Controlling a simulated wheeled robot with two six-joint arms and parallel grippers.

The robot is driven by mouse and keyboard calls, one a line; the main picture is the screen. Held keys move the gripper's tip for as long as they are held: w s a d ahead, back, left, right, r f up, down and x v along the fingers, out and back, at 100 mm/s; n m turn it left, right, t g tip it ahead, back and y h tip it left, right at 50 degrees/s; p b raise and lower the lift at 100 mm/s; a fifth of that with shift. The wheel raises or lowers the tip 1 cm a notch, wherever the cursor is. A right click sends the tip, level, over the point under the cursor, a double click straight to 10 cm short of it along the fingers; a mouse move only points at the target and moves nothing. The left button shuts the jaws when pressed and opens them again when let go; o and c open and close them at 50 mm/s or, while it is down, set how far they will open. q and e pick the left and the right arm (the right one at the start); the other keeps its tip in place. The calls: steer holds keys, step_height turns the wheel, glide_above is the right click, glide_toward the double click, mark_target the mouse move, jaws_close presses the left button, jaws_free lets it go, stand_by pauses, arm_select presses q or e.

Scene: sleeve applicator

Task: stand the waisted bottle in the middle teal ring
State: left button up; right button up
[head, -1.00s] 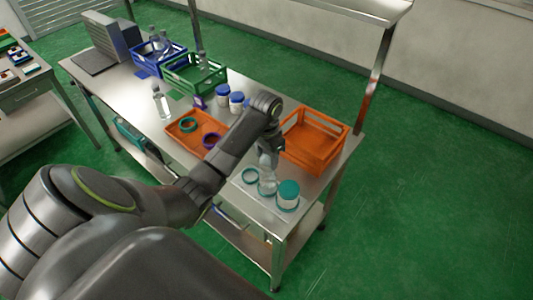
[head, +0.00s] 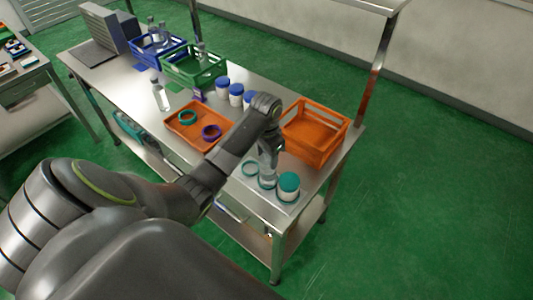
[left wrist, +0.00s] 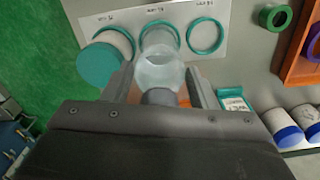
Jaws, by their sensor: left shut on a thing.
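My left gripper (head: 268,150) is shut on the clear waisted bottle (head: 267,172), held upright, pointing down. In the left wrist view the bottle (left wrist: 160,72) is between the fingers (left wrist: 157,88) and overlaps the near side of the middle teal ring (left wrist: 160,20). In the head view its base is at the middle ring (head: 267,187); I cannot tell whether it touches the plate. A white jar with a teal lid (head: 288,184) stands at one end ring; it also shows in the left wrist view (left wrist: 103,62). The other end ring (head: 250,169) is empty. My right gripper is out of view.
An orange crate (head: 318,143) stands close behind the rings. An orange tray (head: 180,138) with a teal and a purple ring lies left, near several blue-lidded jars (head: 236,94). Another clear bottle (head: 160,96) stands further left. The bench edge is close in front.

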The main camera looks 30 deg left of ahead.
arm_select(q)
steer(key=o, duration=2.2)
steer(key=shift+c, duration=0.2)
